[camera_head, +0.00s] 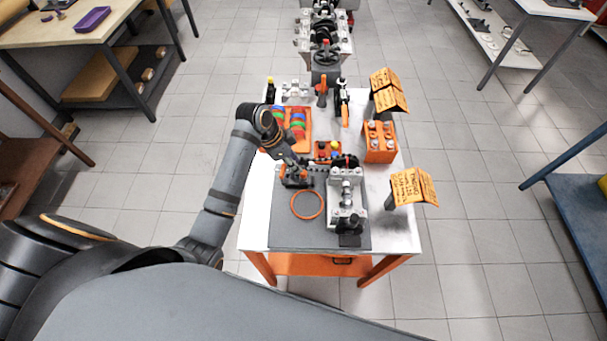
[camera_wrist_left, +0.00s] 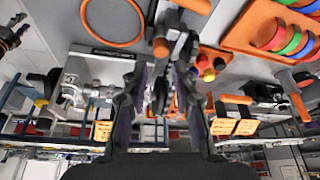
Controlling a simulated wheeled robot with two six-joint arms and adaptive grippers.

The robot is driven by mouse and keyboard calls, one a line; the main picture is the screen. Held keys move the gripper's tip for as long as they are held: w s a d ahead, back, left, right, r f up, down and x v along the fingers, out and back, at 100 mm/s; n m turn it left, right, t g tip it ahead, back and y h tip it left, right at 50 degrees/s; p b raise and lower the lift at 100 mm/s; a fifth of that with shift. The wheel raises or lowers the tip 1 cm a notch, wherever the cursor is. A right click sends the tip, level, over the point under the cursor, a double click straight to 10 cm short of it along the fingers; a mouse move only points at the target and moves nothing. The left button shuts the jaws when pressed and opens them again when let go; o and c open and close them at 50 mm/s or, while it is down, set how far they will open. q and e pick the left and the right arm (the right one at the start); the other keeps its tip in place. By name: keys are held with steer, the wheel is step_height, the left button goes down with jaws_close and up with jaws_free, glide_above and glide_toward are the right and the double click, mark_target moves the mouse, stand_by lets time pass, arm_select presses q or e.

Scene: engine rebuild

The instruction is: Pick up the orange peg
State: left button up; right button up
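My left gripper (camera_head: 292,160) reaches over the table from the left, above a dark fixture (camera_head: 297,181) on the grey mat. In the left wrist view my left gripper (camera_wrist_left: 162,75) has its two fingers apart, with no object clearly held between them. A short orange cylinder (camera_wrist_left: 160,47), which looks like the orange peg, shows just beyond the fingertips; whether the fingers touch it I cannot tell. In the head view my gripper and the fixture make the peg hard to pick out. My right gripper is in neither view.
An orange ring (camera_head: 307,217) lies on the mat (camera_head: 290,235). A grey engine block (camera_head: 346,208) stands to its right. An orange tray (camera_head: 283,138) of coloured rings, a small orange holder (camera_head: 322,149) with coloured tops and an orange crate (camera_head: 380,155) stand farther back.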

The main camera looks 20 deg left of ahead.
mark_target(303, 177)
arm_select(q)
steer(key=p+x, duration=0.1)
steer(key=x, duration=0.2)
steer(key=shift+p, duration=0.3)
steer(key=shift+x, duration=1.2)
steer(key=shift+w+f, duration=0.1)
steer(key=shift+f, duration=0.25)
jaws_close()
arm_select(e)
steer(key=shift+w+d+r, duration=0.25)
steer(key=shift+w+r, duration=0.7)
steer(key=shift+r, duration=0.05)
